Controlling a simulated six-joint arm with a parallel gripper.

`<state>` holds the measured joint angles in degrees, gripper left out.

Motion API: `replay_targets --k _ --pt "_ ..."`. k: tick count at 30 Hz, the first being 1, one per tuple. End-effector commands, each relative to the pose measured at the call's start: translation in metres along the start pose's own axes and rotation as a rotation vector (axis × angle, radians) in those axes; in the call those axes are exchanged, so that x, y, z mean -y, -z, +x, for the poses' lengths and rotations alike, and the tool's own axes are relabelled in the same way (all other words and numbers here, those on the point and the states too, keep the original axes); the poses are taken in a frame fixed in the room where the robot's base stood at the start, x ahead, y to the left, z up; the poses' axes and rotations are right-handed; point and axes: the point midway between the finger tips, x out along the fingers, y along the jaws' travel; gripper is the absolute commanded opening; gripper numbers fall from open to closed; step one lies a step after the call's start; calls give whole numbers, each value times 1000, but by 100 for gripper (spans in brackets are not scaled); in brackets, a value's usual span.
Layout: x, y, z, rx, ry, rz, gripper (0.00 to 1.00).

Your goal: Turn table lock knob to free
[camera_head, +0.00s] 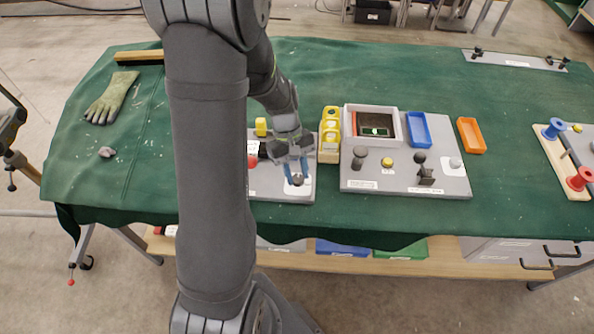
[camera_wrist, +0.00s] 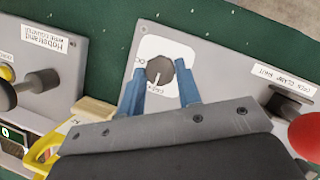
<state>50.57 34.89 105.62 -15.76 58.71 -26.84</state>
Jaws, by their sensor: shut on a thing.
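The table lock knob (camera_wrist: 158,69) is round and dark grey with a white pointer line. It sits on a white label plate on a grey panel (camera_wrist: 210,50), and lettering around it is partly hidden. In the head view the knob (camera_head: 298,180) shows small at the panel's front right. My gripper (camera_head: 295,172) points down over it. In the wrist view my gripper (camera_wrist: 161,82) has its two blue fingers on either side of the knob, shut on it. The pointer line runs down toward the lower label, close to the fingers.
A red knob (camera_wrist: 306,136) and a dark clamp (camera_wrist: 290,100) stand right of the knob in the wrist view. A yellow holder (camera_head: 329,135) stands between the panels. A glove (camera_head: 112,97) lies far left.

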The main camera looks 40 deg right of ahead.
Motion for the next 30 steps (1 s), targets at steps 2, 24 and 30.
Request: replay_targets --k 2,24,30 --pt "0 0 0 -1 -10 -20 8" --pt "0 0 0 -1 -20 -46 53" --pt "0 0 0 0 -19 -45 53"
